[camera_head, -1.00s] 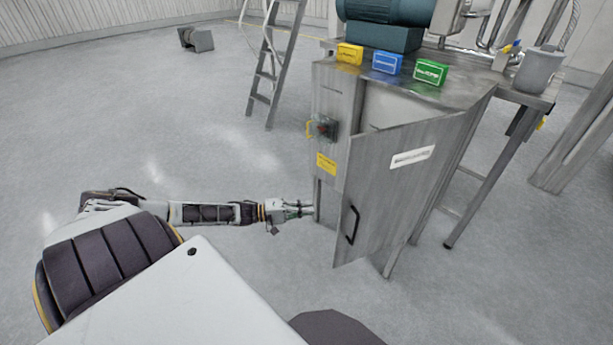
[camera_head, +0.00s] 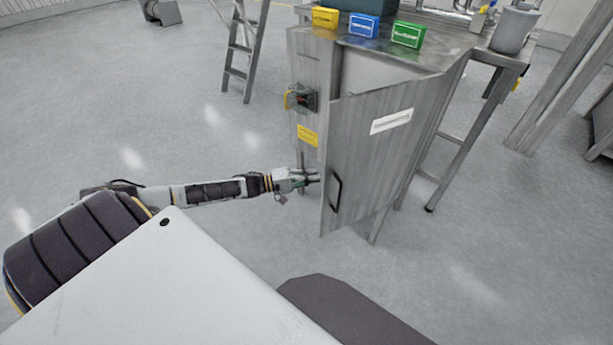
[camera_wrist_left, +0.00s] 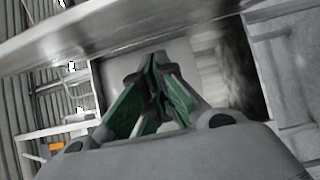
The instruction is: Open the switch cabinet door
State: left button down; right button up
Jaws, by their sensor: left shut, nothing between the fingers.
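The switch cabinet door (camera_head: 378,160) is a brushed-metal panel with a white label and a black handle (camera_head: 336,192). It stands partly open, swung out from the cabinet (camera_head: 313,75), with a gap at its left edge. My left gripper (camera_head: 316,178) is shut and empty at that gap, by the door's free edge and left of the handle. Whether it touches the door cannot be told. In the left wrist view the closed green-sided fingers (camera_wrist_left: 160,65) point at the cabinet's inside, with a metal edge (camera_wrist_left: 110,35) across the top. My right gripper is not in view.
Yellow, blue and green boxes (camera_head: 407,34) and a grey bucket (camera_head: 514,28) stand on top. A ladder (camera_head: 241,50) stands behind to the left.

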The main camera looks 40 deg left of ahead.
pick_arm(q)
jog(key=d, duration=0.1)
jog(key=s+d, duration=0.1)
jog(key=d, duration=0.1)
jog(key=shift+s+d+p, duration=0.3)
jog(key=shift+d+p, duration=0.05)
jog(key=shift+d, duration=0.05)
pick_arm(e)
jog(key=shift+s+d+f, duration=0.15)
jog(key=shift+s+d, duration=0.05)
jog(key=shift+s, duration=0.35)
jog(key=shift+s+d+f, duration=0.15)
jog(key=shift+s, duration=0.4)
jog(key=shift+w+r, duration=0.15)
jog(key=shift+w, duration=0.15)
